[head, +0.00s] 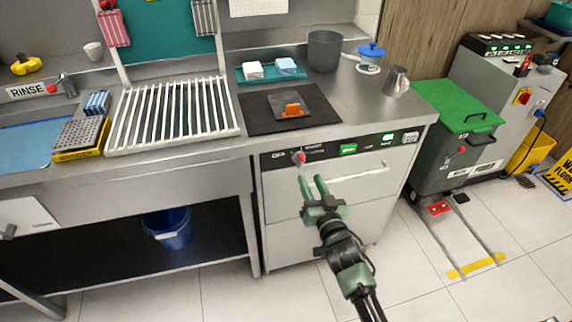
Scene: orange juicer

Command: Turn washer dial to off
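The washer (280,222) is a steel unit under the counter with a black control strip along its top front. Its red dial (299,158) sits toward the left of that strip; the dial's setting is too small to read. Green-lit buttons (348,149) lie further right on the strip. My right gripper (313,181), dark green, points up at the washer front, a little below the dial and apart from it in the picture. Its two fingers are spread, with nothing between them. My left gripper is not in view.
The washer's bar handle (345,176) is just right of my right gripper. On the counter are a black mat (262,118), a white rack (170,115) and a grey container (324,50). A green-lidded bin (455,105) stands at right.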

